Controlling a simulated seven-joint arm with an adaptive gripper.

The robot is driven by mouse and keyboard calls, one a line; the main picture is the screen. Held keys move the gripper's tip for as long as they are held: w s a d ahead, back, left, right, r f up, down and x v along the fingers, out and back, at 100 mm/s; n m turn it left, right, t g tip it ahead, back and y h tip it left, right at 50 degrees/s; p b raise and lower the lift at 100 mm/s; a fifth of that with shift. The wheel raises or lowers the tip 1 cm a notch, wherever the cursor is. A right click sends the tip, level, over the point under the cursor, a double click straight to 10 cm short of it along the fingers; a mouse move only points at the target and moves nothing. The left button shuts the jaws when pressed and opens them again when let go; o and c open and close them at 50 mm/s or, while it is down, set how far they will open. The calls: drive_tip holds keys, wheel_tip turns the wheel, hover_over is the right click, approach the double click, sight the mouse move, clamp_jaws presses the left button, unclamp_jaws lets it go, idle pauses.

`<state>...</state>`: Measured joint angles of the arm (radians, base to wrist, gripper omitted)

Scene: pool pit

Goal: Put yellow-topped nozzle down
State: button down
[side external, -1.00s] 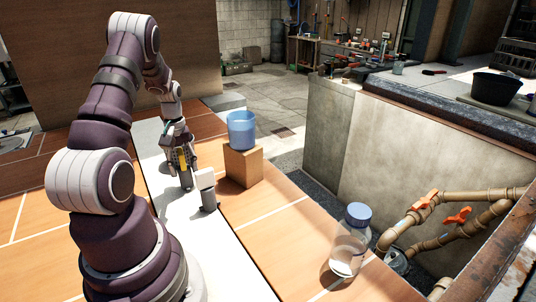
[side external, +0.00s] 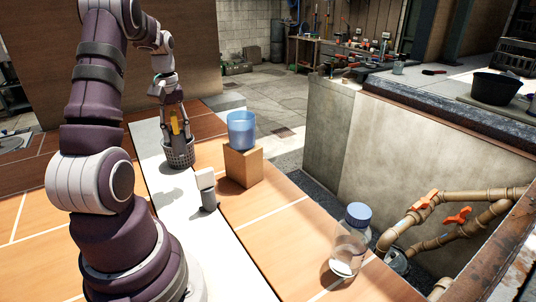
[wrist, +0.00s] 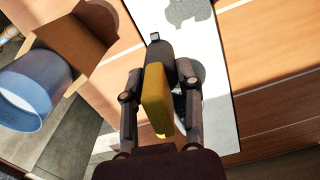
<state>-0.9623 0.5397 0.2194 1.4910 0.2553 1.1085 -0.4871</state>
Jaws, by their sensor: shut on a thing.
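The yellow-topped nozzle (side external: 175,124) is held between the fingers of my gripper (side external: 175,132), above the white strip (side external: 226,238). In the wrist view my gripper (wrist: 160,85) is shut on the nozzle (wrist: 154,98): its yellow part lies between the fingers, and its dark grey end points toward the top of the picture. A grey mesh-like cup (side external: 179,156) shows at the lower end of the fingers. I cannot tell whether it stands behind or under the nozzle.
A white-topped grey object (side external: 206,186) stands on the strip, nearer the camera. A clear bottle with a blue cap (side external: 348,248) stands near the table's right edge, beside the pit. The strip's near part is clear.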

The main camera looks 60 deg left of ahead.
wheel_tip(320, 180, up, 12)
drive_tip(key=shift+f, duration=0.25)
drive_tip(key=w+d+m, duration=0.7)
drive_tip(key=d+m, duration=0.1)
drive_tip(key=d, duration=0.2)
drive_tip(key=w+d+m, duration=0.7)
drive_tip(key=d+m, duration=0.1)
drive_tip(key=d, duration=0.2)
wheel_tip(320, 180, down, 21)
drive_tip(key=shift+r, duration=0.15)
drive_tip(key=c, duration=0.8)
unclamp_jaws()
drive_tip(key=shift+o, duration=0.2)
